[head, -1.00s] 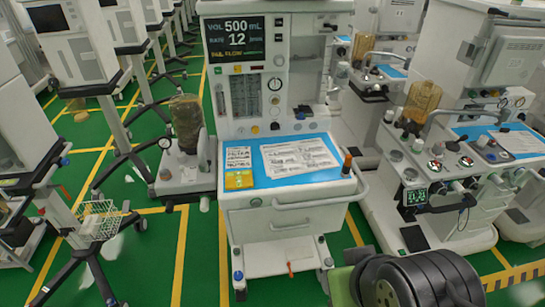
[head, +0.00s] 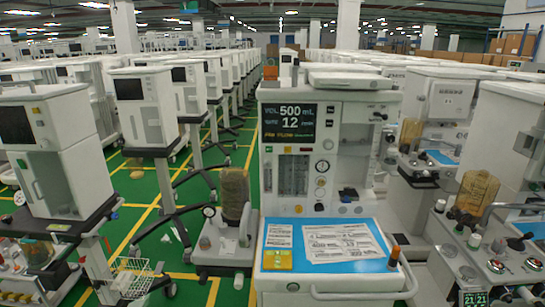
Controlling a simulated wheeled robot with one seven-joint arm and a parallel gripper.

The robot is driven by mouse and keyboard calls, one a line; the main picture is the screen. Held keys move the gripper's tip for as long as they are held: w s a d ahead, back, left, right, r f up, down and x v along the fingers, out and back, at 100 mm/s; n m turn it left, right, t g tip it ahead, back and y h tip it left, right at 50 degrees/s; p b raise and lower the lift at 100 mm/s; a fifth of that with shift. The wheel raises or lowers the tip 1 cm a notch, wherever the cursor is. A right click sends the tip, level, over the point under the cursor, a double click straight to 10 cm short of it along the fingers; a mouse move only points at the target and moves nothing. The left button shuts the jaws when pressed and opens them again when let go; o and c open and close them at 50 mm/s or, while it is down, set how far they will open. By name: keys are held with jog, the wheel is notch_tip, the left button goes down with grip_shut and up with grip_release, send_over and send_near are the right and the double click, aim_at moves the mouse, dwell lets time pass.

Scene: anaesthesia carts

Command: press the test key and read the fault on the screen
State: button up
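The anaesthesia cart (head: 272,215) stands upright in the middle of the head view. Its dark screen (head: 289,122) shows "VOL 500 mL" and "RATE 12" in white. A small yellow line below seems to end in "FLOW"; its first word is too blurred to be sure of. Small dark keys (head: 329,123) sit just right of the screen. More small controls lie on the panel under the screen. I cannot tell which one is the test key. My gripper is not in view.
A wheeled monitor stand (head: 142,110) is to the left. Another cart (head: 448,105) stands close on the right. Green floor shows at left.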

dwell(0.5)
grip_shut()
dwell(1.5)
